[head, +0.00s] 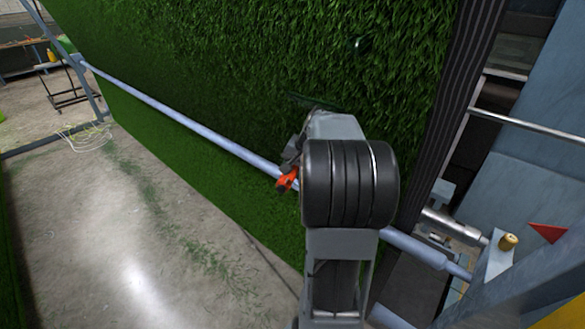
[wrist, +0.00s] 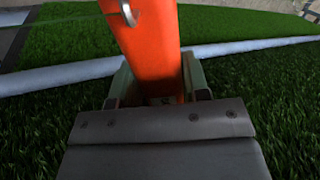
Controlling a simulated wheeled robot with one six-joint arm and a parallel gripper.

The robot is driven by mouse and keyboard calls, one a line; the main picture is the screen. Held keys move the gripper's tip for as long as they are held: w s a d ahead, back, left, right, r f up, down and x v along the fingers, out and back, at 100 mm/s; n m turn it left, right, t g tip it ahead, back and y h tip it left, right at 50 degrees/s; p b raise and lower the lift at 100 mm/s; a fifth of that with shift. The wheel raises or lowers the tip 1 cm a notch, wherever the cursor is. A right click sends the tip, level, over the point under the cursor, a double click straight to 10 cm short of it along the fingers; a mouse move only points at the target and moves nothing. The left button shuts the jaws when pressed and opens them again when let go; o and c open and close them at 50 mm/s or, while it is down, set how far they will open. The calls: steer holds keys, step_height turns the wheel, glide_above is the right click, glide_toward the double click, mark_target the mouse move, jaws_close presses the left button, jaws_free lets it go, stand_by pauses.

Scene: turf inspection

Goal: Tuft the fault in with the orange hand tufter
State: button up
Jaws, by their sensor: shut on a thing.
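The orange hand tufter (wrist: 150,40) is between the two fingers of my gripper (wrist: 157,82) in the wrist view, and the gripper is shut on it. In the head view only a small orange part of the tufter (head: 286,181) shows beside my gripper (head: 292,160); my arm hides the rest. The hanging green turf (head: 250,60) stands behind my arm. A thin dark streak (head: 312,101) shows on the turf just above my wrist; I cannot tell if it is the fault. The tufter's working end is not clearly visible.
A long pale bar (head: 180,117) crosses in front of the turf. Machine framework with a brass knob (head: 508,242) and a red triangular flag (head: 548,232) stands at right. Coiled yarn or wire (head: 85,137) lies on the floor at left. The concrete floor (head: 130,260) is mostly open.

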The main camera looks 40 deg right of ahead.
steer(key=shift+w+d+f+b, duration=0.1)
steer(key=shift+d+f+b, duration=0.25)
steer(key=shift+f+b, duration=0.35)
steer(key=shift+d+f+b, duration=0.3)
steer(key=shift+f+b, duration=0.05)
steer(key=shift+f, duration=0.55)
steer(key=shift+f, duration=0.1)
steer(key=shift+d+f+b, duration=0.2)
steer(key=shift+f+b, duration=0.55)
steer(key=shift+f, duration=0.2)
steer(key=shift+d+f+b, duration=0.2)
steer(key=shift+f+b, duration=0.5)
steer(key=shift+f, duration=0.2)
steer(key=shift+w, duration=0.1)
steer(key=shift+d+f+b, duration=0.35)
steer(key=shift+f+b, duration=0.2)
steer(key=shift+f, duration=0.3)
steer(key=shift+a, duration=0.1)
steer(key=s+a+f+b, duration=0.1)
steer(key=a+f+b, duration=0.1)
steer(key=a, duration=0.5)
steer(key=shift+s+a+b, duration=0.15)
steer(key=shift+a+b, duration=0.1)
steer(key=shift+b, duration=0.45)
